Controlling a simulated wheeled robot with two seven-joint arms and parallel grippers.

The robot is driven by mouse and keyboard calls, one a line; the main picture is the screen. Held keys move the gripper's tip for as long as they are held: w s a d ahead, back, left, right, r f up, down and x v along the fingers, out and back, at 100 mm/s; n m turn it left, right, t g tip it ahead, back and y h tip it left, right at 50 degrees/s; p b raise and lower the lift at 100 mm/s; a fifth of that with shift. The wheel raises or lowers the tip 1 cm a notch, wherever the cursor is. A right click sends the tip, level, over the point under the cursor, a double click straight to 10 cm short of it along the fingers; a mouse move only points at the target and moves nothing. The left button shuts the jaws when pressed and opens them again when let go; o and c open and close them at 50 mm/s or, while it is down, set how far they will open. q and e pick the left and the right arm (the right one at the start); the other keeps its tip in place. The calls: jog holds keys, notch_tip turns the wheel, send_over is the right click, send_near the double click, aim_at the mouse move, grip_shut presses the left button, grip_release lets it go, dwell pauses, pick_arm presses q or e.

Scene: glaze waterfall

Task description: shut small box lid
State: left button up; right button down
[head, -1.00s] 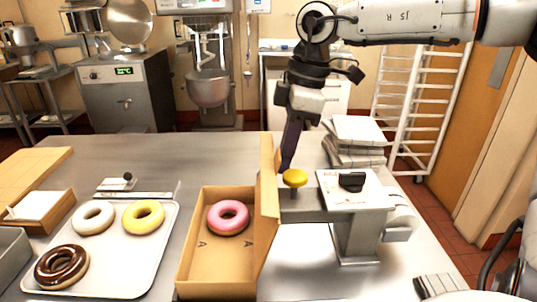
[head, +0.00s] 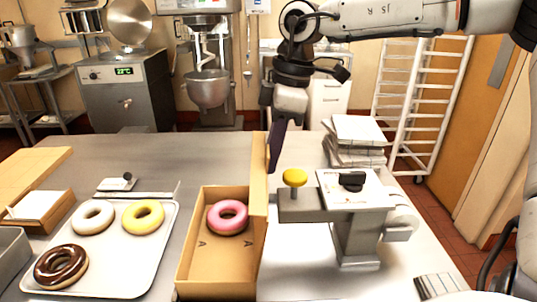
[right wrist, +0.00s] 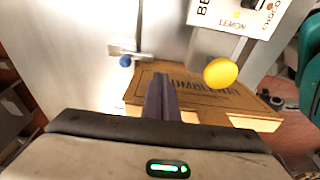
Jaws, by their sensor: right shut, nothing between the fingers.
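A small cardboard box (head: 186,275) stands open on the table with a pink-glazed donut (head: 228,217) inside. Its lid (head: 258,190) stands upright along the box's right side. In the right wrist view the lid (right wrist: 205,92) shows printed lettering, partly hidden by my fingers. My right gripper (head: 272,168) is shut and empty, pointing down at the right, outer side of the lid near its far end. Its fingers (right wrist: 161,98) also show in the right wrist view; whether they touch the lid I cannot tell. My left gripper is not in view.
A grey dispenser (head: 358,228) with a yellow knob (head: 295,177) stands close right of the lid. A white tray (head: 110,278) with several donuts lies left of the box. A stack of boards (head: 357,140) stands behind the dispenser.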

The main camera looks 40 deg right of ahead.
jog(key=w+a, duration=0.4)
jog(key=shift+a, duration=0.4)
dwell(0.6)
jog(key=shift+r, duration=0.15)
dwell(0.5)
jog(key=shift+r+p, duration=1.7)
jog(key=shift+r, duration=1.2)
